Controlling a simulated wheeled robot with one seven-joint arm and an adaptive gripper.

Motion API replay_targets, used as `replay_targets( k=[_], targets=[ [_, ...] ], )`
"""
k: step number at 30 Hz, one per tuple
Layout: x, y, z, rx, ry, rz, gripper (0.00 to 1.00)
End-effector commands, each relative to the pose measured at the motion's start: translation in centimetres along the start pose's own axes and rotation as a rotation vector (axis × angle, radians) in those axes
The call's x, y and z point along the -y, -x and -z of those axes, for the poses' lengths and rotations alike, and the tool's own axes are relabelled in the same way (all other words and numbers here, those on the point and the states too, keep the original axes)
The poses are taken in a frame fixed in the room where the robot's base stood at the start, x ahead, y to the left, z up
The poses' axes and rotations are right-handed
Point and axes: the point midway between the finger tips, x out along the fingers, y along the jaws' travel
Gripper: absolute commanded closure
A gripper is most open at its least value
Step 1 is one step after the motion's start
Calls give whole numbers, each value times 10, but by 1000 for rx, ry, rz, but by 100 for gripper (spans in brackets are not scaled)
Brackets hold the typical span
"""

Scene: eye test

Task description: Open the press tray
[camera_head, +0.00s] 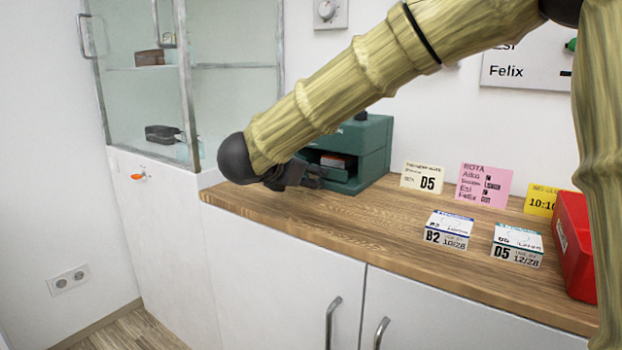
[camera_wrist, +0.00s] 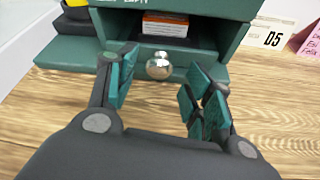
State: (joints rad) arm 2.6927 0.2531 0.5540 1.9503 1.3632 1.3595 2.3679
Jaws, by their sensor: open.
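The press is a dark green box (camera_head: 376,150) at the back of the wooden counter, with an open bay in its front. A small orange and white box (camera_wrist: 165,24) sits in the bay in the wrist view. Below it is a green front with a round silver knob (camera_wrist: 158,67), which looks like the tray's; I cannot tell how far out the tray stands. My gripper (camera_wrist: 161,84) is open, its teal-padded fingers on either side of the knob's line, with no visible contact. In the head view my gripper (camera_head: 312,176) is before the press, and my arm hides part of it.
Label cards, including a cream D5 card (camera_head: 423,177) and a pink rota card (camera_head: 484,185), stand right of the press. Two small boxes, B2 (camera_head: 448,230) and D5 (camera_head: 517,246), and a red bin (camera_head: 575,248) are further right. A glass cabinet (camera_head: 150,80) stands left.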

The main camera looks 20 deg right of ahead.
Motion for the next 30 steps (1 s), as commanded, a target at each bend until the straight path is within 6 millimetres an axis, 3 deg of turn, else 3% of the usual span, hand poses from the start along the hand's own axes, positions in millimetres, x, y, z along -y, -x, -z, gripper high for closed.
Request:
replay_targets(
  k=[6, 17, 25, 30],
  targets=[
    [-1, -17, 1, 0, 1, -3, 49],
    [-2, -20, 0, 0, 2, -3, 49],
    [-2, -20, 1, 0, 2, -3, 98],
    [-3, -19, 1, 0, 3, -4, 100]
  ],
)
